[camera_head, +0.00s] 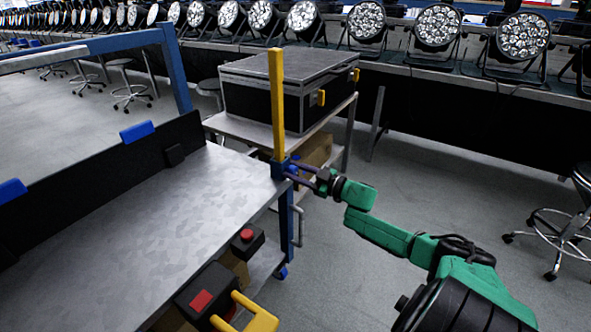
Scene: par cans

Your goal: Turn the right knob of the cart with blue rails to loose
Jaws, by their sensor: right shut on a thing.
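The cart with blue rails (175,75) has a grey metal top (140,230) and stands at the left and middle. At its right corner a yellow upright post (278,105) rises from a blue corner post (288,215). My right gripper (291,172) reaches in from the right at this corner. Its dark fingers are shut on the right knob, just below the foot of the yellow post. The fingers mostly hide the knob, so its turn cannot be told. My left gripper is not in view.
A red button box (247,238) and a yellow handle (258,318) stick out at the cart's front edge. A black case (260,95) sits on another cart behind. Lamps (437,27) line the back. The floor (420,180) around my right arm is open; stools (557,225) stand far right.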

